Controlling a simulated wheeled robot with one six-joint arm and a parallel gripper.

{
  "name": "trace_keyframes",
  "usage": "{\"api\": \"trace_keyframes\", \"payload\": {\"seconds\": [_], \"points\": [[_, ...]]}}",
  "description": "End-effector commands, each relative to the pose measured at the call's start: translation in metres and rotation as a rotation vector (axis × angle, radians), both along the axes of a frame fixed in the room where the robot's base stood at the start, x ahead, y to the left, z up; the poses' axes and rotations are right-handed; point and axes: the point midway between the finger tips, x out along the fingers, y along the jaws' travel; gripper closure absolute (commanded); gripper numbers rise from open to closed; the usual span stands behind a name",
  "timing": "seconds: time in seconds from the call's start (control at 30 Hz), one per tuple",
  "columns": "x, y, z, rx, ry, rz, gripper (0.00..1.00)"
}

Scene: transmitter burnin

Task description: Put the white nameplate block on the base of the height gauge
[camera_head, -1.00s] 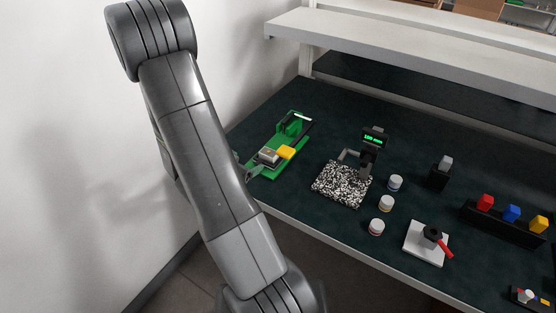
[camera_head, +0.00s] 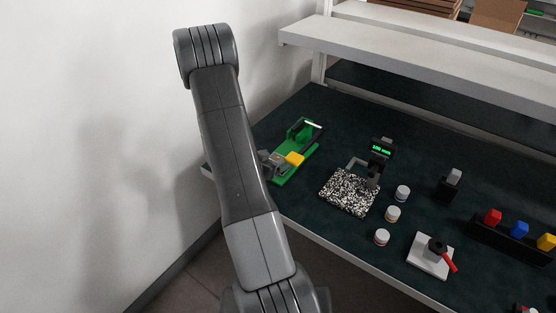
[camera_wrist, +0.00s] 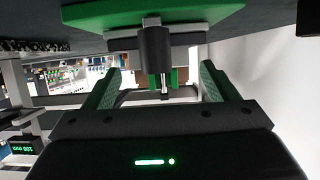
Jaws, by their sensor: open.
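The height gauge has a black-and-white speckled base (camera_head: 350,192), bare on top, and a dark upright with a green display (camera_head: 381,149). Its display also shows at the lower left of the wrist view (camera_wrist: 22,148). I cannot tell for sure which thing is the white nameplate block; a pale block (camera_head: 454,176) sits on a black holder right of the gauge. My gripper (camera_wrist: 160,75) is open, its green-padded fingers apart beside the green fixture (camera_head: 290,176). A dark grey cylinder (camera_wrist: 154,48) on the fixture shows between them. My arm partly hides the gripper in the head view.
Several small white-lidded jars, one nearest the front (camera_head: 382,237), stand right of the gauge. A white plate (camera_head: 424,263) with a red handle and a rack of coloured blocks (camera_head: 510,240) are further right. A shelf (camera_head: 400,58) overhangs the back.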

Motion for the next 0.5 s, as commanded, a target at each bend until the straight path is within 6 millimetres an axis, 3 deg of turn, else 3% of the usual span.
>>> {"api": "trace_keyframes", "payload": {"seconds": [0.17, 0.4, 0.43, 0.5], "points": [[0.015, -0.011, -0.007, 0.0, 0.0, 0.0, 0.2], [0.016, -0.012, -0.008, 0.0, 0.0, 0.001, 0.2], [0.016, -0.012, -0.008, 0.0, 0.0, 0.001, 0.22], [0.016, -0.011, -0.008, 0.0, 0.0, 0.001, 0.36]]}}
